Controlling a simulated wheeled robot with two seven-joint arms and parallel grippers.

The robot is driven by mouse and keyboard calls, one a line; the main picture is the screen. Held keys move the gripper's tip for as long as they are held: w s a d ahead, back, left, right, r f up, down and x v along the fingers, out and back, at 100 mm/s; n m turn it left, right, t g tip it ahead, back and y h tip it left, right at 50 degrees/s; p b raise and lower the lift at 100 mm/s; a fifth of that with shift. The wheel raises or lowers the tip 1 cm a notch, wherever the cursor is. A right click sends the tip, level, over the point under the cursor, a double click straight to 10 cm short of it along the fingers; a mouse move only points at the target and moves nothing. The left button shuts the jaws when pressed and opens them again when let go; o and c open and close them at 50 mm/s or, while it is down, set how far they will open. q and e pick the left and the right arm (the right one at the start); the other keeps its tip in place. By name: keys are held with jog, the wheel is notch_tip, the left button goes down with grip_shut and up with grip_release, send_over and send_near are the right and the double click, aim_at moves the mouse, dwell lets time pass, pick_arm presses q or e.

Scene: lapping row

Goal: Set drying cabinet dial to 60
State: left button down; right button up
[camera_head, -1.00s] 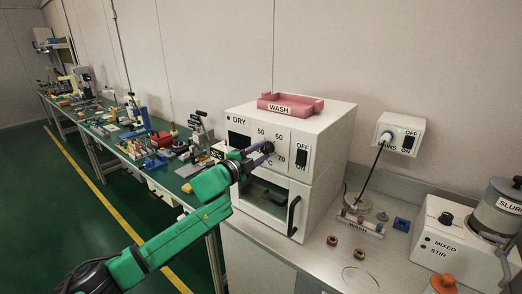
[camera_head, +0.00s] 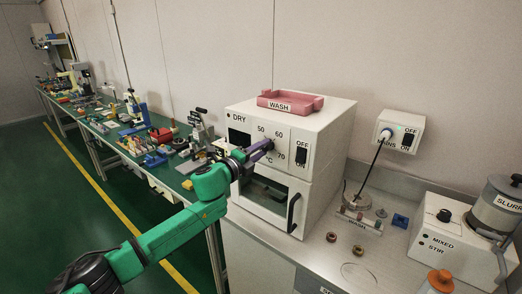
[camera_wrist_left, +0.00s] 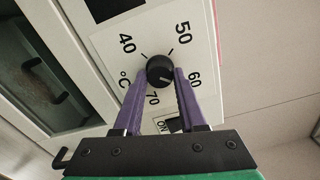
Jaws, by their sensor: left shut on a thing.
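The drying cabinet (camera_head: 264,136) is a white box marked DRY, with a dial on its front. The dial is a black round knob (camera_wrist_left: 159,70), with 40, 50, 60 and 70 printed around it in the left wrist view. A pale mark on the knob points to the lower right in that view, on the side of 60; its exact reading is hard to tell. My left gripper (camera_head: 268,146) has purple fingers, shut on the knob from both sides; its fingertips also show in the left wrist view (camera_wrist_left: 160,78). In the head view the gripper mostly hides the knob. My right gripper is out of view.
An OFF/ON switch (camera_head: 302,154) sits right of the dial, above the glass door with its black handle (camera_head: 293,212). A pink WASH tray (camera_head: 290,102) lies on top. A mains box (camera_head: 400,132) and a MIXED STIR unit (camera_head: 450,233) stand to the right.

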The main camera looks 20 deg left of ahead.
pick_arm(q)
jog(key=shift+f, duration=0.15)
jog(key=shift+c, duration=2.3)
grip_release()
jog(key=b+v, duration=0.7)
jog(key=v, duration=0.7)
jog(key=shift+s+b, duration=0.3)
